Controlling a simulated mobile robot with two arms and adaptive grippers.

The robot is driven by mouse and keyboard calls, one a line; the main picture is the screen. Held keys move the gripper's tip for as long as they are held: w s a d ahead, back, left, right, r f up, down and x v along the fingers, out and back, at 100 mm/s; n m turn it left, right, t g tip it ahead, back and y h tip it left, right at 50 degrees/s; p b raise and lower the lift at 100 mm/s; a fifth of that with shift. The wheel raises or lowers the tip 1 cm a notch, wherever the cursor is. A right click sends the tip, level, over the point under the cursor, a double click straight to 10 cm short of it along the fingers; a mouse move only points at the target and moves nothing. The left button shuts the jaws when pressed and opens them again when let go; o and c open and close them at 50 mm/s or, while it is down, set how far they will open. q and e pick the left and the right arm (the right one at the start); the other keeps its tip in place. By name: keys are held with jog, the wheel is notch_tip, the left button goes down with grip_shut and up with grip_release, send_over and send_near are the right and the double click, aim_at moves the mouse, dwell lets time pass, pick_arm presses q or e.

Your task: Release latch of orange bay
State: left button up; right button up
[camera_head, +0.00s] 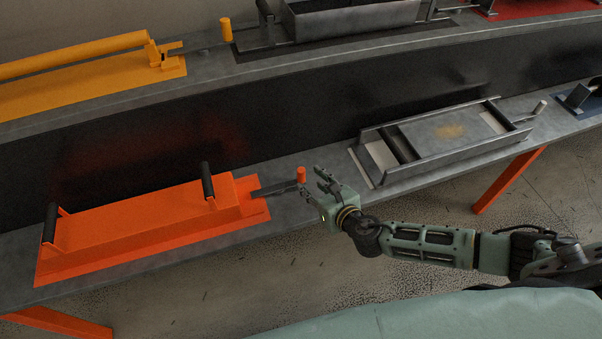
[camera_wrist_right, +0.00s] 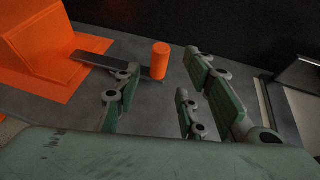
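The orange bay (camera_head: 140,220) is a long orange block on a flat orange plate at the near left of the grey bench, with two black handles on top. Its latch is a dark flat bar (camera_head: 272,189) running from the block's right end to an upright orange knob (camera_head: 301,174). The knob also shows in the right wrist view (camera_wrist_right: 160,60). My right gripper (camera_head: 316,186) is open, its fingers spread close to the knob. In the right wrist view the knob stands beyond the gap between the fingers, and I cannot tell whether any finger touches it. My left gripper is not in view.
A grey metal tray-like bay (camera_head: 440,135) sits on the bench to the right. Beyond the dark conveyor (camera_head: 330,95) are a yellow bay (camera_head: 90,85) and a grey bin (camera_head: 350,18).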

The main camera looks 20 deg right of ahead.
aim_at(302, 177)
jog(key=x, duration=0.7)
jog(key=shift+a+b, duration=0.1)
jog(key=shift+b, duration=0.2)
jog(key=shift+c, duration=0.5)
grip_shut()
jog(key=shift+s+a, duration=0.1)
